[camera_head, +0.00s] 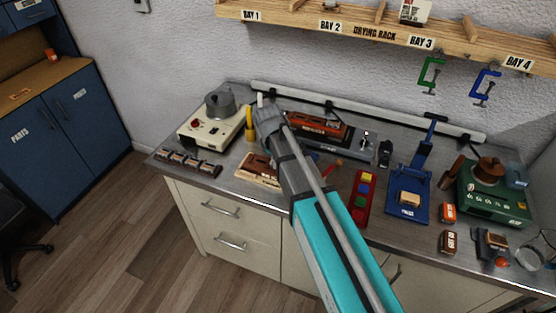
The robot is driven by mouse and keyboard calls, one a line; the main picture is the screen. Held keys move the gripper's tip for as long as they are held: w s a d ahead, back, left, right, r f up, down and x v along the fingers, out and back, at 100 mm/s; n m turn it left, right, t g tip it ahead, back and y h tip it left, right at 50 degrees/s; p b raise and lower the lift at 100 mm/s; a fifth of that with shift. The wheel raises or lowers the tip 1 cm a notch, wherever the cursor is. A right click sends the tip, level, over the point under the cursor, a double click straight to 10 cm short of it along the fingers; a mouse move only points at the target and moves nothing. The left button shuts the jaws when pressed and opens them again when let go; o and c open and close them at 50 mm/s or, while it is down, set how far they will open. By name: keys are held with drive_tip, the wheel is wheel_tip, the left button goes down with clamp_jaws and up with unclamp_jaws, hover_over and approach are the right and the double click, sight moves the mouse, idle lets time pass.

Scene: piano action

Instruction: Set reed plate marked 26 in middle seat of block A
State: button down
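My gripper (264,108) is over the back left of the workbench, seen from behind along my arm. I cannot tell whether its fingers are open or shut, or whether they hold anything. No plate marked 26 and no block lettered A can be read in this view. A dark strip with several brown pieces in a row (188,164) lies at the bench's front left edge. A light wooden block (258,178) lies left of my arm and is partly hidden by it. Either could be the seat block; I cannot tell which.
A cream machine with a grey pot (203,133) stands left of my gripper. An orange-red unit (318,126), red tray (364,198), blue press (408,205) and green machine (490,203) crowd the bench. The drying rack (375,35) hangs above. Free bench is narrow.

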drive_tip(key=shift+f+b, duration=0.3)
drive_tip(key=shift+f, duration=0.05)
idle(0.4)
drive_tip(key=shift+c, duration=0.9)
unclamp_jaws()
drive_tip(key=shift+r, duration=0.15)
